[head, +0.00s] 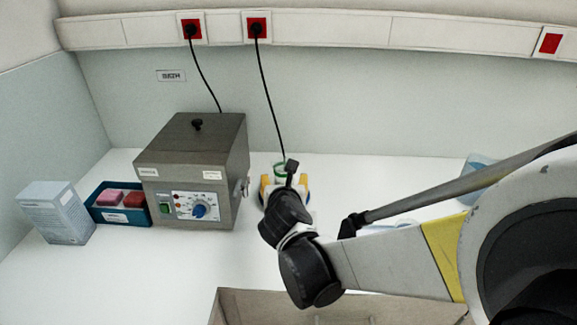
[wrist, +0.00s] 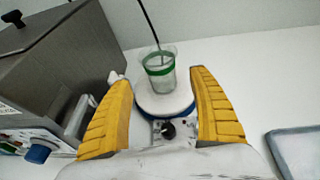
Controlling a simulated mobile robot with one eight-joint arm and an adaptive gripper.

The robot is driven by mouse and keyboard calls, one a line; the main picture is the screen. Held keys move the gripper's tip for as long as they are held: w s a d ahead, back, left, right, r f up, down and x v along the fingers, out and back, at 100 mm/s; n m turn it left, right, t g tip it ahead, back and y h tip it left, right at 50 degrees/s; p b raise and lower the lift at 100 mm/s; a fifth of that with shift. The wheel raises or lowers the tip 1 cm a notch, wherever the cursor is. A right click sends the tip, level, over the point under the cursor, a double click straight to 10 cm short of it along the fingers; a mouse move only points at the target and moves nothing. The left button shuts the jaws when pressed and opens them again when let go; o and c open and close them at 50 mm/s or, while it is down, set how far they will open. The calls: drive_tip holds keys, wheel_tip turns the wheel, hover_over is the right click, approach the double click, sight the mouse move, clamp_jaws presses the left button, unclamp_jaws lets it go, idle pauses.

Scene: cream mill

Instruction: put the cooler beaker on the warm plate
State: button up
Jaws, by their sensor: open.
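A clear glass beaker with a green band (wrist: 158,70) stands upright on the white round top of the warm plate (wrist: 165,103), which has a dark knob on its front. In the head view the beaker's green rim (head: 280,166) shows just beyond my wrist, and the plate is mostly hidden. My gripper (wrist: 160,78) is open, its yellow fingers on either side of the beaker and plate, with visible gaps to the beaker. In the head view my gripper (head: 284,186) is partly covered by my arm. I cannot tell from the markings whether this is the cooler beaker.
A grey metal bath with a lid and blue dial (head: 200,170) stands close left of my gripper. Further left are a blue tray (head: 100,213) with pink and red blocks and a white box (head: 58,213). A bluish object (head: 476,166) is partly behind my arm. A grey tray (wrist: 285,150) lies right.

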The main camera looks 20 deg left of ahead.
drive_tip(key=s+d+r+m+g+h, duration=0.1)
drive_tip(key=s+d+r+m+h, duration=0.15)
drive_tip(key=d+m, duration=0.8)
drive_tip(key=s+d+r+m+g+h, duration=0.1)
drive_tip(key=s+d+r+m+g, duration=0.15)
drive_tip(key=d+m, duration=0.85)
drive_tip(key=s+d+f+m+g, duration=0.2)
drive_tip(key=s+d+m, duration=1.4)
drive_tip(key=s+m, duration=0.1)
drive_tip(key=shift+s+d+f+m+h, duration=0.35)
drive_tip(key=shift+d+m, duration=0.05)
drive_tip(key=shift+m, duration=0.15)
